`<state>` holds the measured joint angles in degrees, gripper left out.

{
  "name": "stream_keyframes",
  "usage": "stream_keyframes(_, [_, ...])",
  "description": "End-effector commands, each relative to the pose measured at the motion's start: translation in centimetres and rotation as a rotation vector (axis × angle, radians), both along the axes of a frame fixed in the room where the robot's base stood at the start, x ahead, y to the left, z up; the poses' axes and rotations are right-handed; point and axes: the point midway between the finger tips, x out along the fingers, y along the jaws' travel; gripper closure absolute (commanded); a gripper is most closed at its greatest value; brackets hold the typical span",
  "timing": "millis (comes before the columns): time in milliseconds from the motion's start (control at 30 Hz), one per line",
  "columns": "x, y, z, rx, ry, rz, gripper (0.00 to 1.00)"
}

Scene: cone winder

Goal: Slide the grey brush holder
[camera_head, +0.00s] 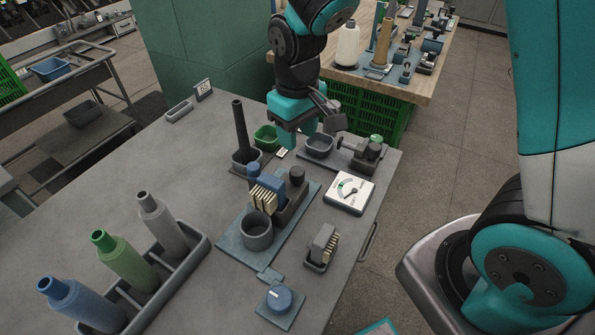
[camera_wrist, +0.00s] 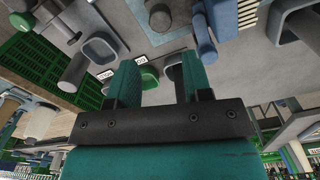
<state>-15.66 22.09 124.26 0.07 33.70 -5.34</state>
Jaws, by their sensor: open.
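A blue block with similar bristles (camera_head: 266,180) sits on a blue-grey plate (camera_head: 233,241), beside a round grey cup (camera_head: 257,232). My gripper (camera_head: 294,138) is open and empty, over the far part of the table, well beyond the grey holder. In the wrist view my gripper (camera_wrist: 160,80) has its teal fingers apart; pale bristles and blue parts (camera_wrist: 203,38) show at upper right. I cannot tell there which holder is which.
A white dial gauge (camera_head: 349,193) lies between my gripper and the grey holder. A rack with several cones (camera_head: 190,268) is at front left.

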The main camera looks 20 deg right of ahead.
Motion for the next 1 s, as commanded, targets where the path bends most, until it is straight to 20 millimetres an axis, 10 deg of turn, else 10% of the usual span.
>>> stream_keyframes(500, [-0.1,0.0,-10.2,0.000,0.002,0.000,0.54])
stream_keyframes(1000, [0.0,0.0,-11.3,0.002,-0.002,0.000,0.66])
